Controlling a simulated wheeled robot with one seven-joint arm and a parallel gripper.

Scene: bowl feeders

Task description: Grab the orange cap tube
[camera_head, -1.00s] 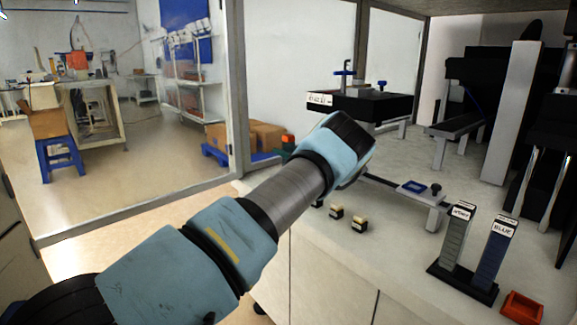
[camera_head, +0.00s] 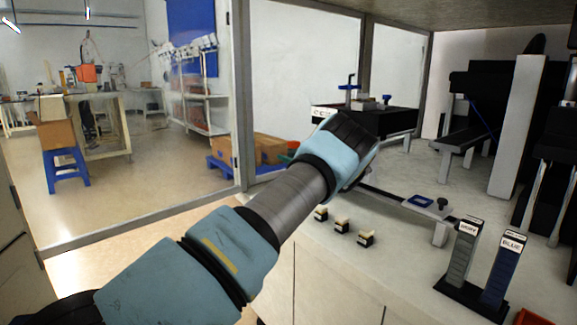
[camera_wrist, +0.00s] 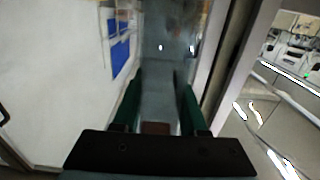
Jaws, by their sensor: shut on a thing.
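My gripper shows in the wrist view (camera_wrist: 157,95) as two dark green fingers with a gap between them. A dim brownish block (camera_wrist: 155,128), seemingly the cap of the orange cap tube, sits between the fingers near their base. A grey, glassy band runs up from it; I cannot tell where the tube's body ends in it. In the head view my blue and grey arm covers most of the gripper. The tube cannot be made out there.
Several small black-and-cream blocks (camera_head: 342,226) line the bench edge. Grey and blue labelled feeders (camera_head: 462,258) stand at the right, with a red tray (camera_head: 533,317) at the lower corner. A black machine (camera_head: 375,116) stands behind. A glass partition post (camera_head: 240,95) rises left of my gripper.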

